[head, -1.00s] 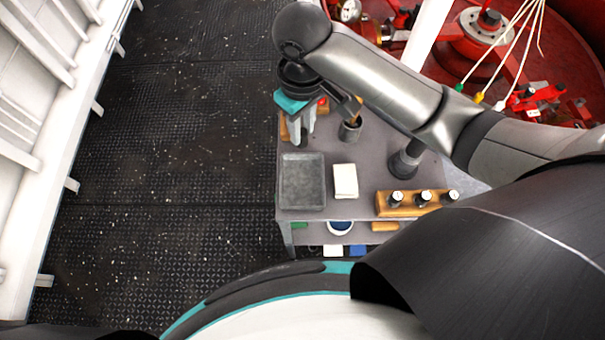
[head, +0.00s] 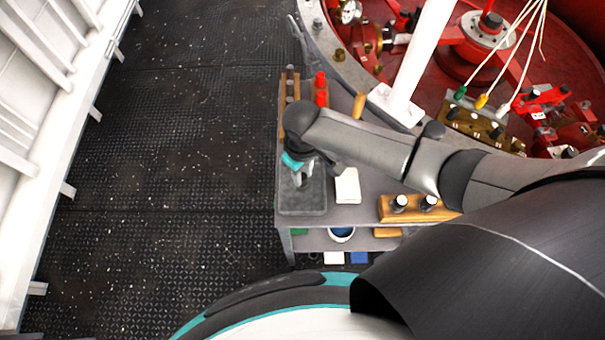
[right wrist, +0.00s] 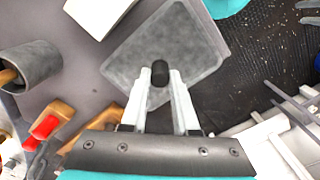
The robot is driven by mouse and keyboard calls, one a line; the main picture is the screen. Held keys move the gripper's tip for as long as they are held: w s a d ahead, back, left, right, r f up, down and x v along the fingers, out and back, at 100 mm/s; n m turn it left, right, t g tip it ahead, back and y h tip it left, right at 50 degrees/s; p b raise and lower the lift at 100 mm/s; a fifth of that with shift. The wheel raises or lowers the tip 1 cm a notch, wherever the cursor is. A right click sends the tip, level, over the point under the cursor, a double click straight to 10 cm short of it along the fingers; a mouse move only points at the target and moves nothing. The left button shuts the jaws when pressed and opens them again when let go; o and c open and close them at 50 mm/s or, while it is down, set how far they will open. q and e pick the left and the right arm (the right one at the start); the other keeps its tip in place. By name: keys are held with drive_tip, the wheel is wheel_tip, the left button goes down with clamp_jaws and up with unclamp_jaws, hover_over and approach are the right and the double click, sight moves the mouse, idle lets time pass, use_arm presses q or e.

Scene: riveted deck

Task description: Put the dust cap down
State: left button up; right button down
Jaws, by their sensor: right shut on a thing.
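My right gripper (head: 299,180) is over the grey tray (head: 302,205) at the left front of the bench. In the right wrist view, the right gripper (right wrist: 161,82) is shut on a small black cylindrical dust cap (right wrist: 160,70). The cap is between the fingertips, with the bare floor of the tray (right wrist: 165,40) behind it. I cannot tell how large the gap is between cap and tray. In the head view the hand hides the cap. My left gripper is not in view.
A white block (head: 347,186) lies just right of the tray. A wooden rack with black-topped pieces (head: 418,209) stands further right. Red pieces (head: 320,88) stand in a wooden rack at the back left. A grey cup (right wrist: 32,66) stands on the bench. The bench's left edge is close to the tray.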

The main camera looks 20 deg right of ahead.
drive_tip(key=shift+f, duration=0.45)
drive_tip(key=shift+f, duration=0.1)
drive_tip(key=c, duration=0.7)
unclamp_jaws()
wheel_tip(320, 180, up, 12)
drive_tip(key=shift+r+p, duration=0.15)
drive_tip(key=shift+p, duration=0.95)
